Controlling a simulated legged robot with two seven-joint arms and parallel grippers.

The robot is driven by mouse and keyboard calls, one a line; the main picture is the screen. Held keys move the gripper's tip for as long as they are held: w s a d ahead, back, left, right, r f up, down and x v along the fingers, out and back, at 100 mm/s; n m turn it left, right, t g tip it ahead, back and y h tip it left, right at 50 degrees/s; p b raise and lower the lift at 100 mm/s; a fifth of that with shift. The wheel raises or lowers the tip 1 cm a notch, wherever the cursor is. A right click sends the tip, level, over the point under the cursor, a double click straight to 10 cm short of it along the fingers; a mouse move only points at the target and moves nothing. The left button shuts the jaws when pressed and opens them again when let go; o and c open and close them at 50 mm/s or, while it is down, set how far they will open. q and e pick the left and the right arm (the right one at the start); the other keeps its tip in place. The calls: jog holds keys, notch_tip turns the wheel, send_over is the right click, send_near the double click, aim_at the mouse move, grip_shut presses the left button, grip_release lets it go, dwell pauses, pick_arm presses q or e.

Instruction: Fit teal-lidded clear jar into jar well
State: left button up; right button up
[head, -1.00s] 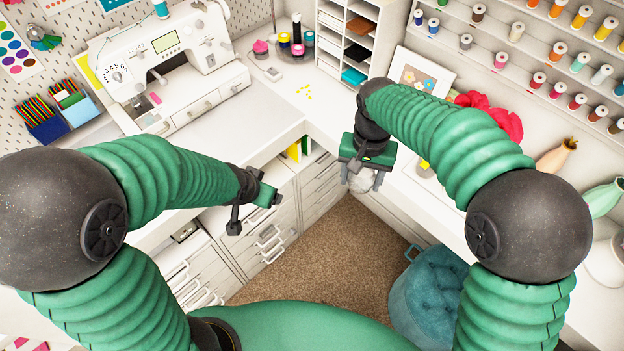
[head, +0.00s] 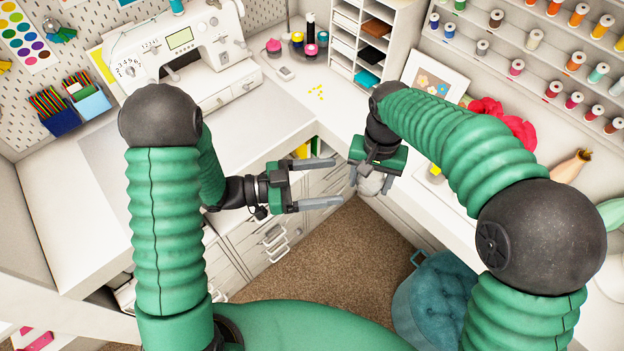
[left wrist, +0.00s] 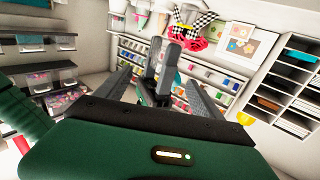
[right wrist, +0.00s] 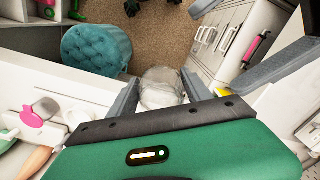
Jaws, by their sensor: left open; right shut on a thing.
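My right gripper (head: 368,186) is shut on a clear, whitish jar (head: 371,184), held above the gap between the desk wings. The jar (right wrist: 160,88) shows between the fingers in the right wrist view; no teal lid shows, and its lower side is partly hidden by the gripper. My left gripper (head: 338,181) is open and empty just left of the jar, its two fingers pointing right toward it, apart from it in the head view. Its fingers also reach in from the right in the right wrist view. I cannot make out the jar well.
A white L-shaped desk (head: 262,125) carries a sewing machine (head: 180,55) and a cubby shelf (head: 365,40). Drawers (head: 268,235) stand below it. A teal tufted stool (head: 435,300) sits on the brown carpet (head: 335,250). Thread racks (head: 520,60) line the right wall.

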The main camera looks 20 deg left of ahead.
aim_at(362, 179)
pick_arm(q)
jog(key=x, duration=0.8)
jog(key=shift+w+d, duration=0.2)
jog(key=shift+d, duration=0.15)
jog(key=shift+c, duration=0.3)
jog(key=shift+a, duration=0.1)
jog(key=c, duration=0.5)
jog(key=shift+s, duration=0.1)
jog(key=c, duration=0.7)
jog(key=shift+c, duration=0.9)
pick_arm(e)
jog(key=o, duration=1.4)
pick_arm(q)
jog(key=shift+s+d, duration=0.1)
jog(key=shift+d, duration=0.1)
pick_arm(e)
jog(key=shift+o, duration=0.3)
jog(key=shift+w+a+r, duration=0.1)
jog(key=shift+a, duration=0.1)
